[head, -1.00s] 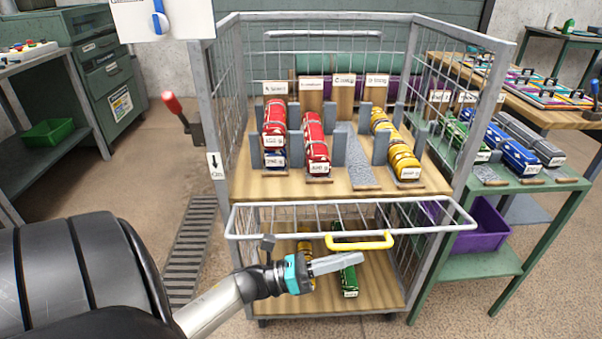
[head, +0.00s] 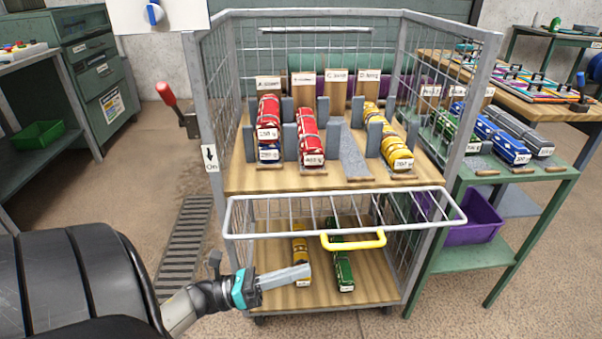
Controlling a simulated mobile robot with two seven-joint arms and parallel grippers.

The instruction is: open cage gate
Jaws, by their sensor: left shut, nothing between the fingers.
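The cage (head: 203,115) is a grey wire-sided trolley in the middle of the head view. Its wire gate (head: 455,205) shows as a shallow panel at the front, below the upper deck, and appears to lie nearly flat and jut outward. A yellow handle (head: 355,241) sits on its front edge. My left gripper (head: 308,270) is shut and empty, below and left of the handle and apart from it. It is in front of the lower deck. My right gripper is out of view.
Red, blue and yellow rolls stand on the upper deck (head: 285,182); a yellow roll (head: 301,245) and a green roll (head: 343,270) lie on the lower deck. A red-handled lever (head: 166,94) is at the left post. A green table (head: 540,180) stands close on the right.

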